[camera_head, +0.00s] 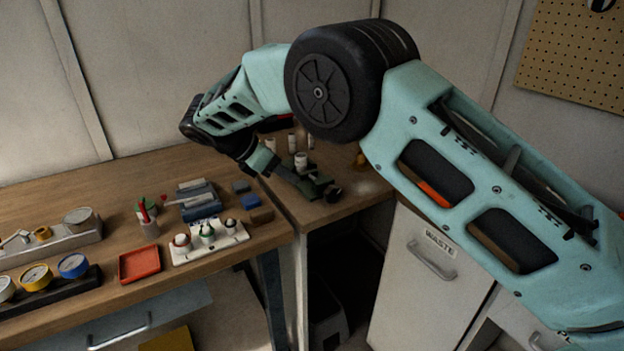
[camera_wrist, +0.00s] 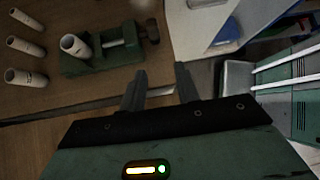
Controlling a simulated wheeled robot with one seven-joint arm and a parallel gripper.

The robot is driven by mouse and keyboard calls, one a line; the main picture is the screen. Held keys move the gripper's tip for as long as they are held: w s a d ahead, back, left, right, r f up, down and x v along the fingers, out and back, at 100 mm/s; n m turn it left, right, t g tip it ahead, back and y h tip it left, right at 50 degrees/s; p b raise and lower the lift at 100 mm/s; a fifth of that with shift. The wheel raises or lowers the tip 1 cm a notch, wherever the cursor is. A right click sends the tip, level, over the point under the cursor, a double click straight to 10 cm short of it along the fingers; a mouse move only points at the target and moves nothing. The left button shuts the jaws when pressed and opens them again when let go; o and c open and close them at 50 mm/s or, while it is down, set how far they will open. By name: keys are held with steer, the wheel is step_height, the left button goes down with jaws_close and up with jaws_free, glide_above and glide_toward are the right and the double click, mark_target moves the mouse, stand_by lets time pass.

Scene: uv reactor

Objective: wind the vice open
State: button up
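The vice (camera_head: 312,186) is a small green tool on the wooden bench corner, right of my gripper in the head view. In the wrist view its green body (camera_wrist: 108,56) lies at the top, with a dark round part (camera_wrist: 153,32) at its right end, near the bench edge. A pale cylinder (camera_wrist: 75,46) stands at the vice; I cannot tell whether its jaws grip it. My gripper (camera_wrist: 158,86) has its two fingers apart with nothing held between them. The fingers are apart from the vice, below its right end in the wrist view. In the head view the fingertips are hard to make out.
Several pale cylinders (camera_wrist: 25,46) stand left of the vice. The left bench holds a red tray (camera_head: 139,264), a white holder (camera_head: 208,241) with small items, and blue blocks (camera_head: 241,187). A cabinet marked WASTE (camera_head: 425,280) stands at the right.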

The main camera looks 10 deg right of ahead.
steer(key=w+d+r+g+y+p, duration=0.2)
steer(key=d+r+y, duration=0.15)
steer(key=d, duration=0.45)
step_height(320, 180, up, 5)
steer(key=y+p, duration=0.1)
steer(key=y, duration=0.4)
glide_above(333, 186)
step_height(333, 186, down, 17)
steer(key=p, duration=0.3)
steer(key=shift+p, duration=0.3)
jaws_close()
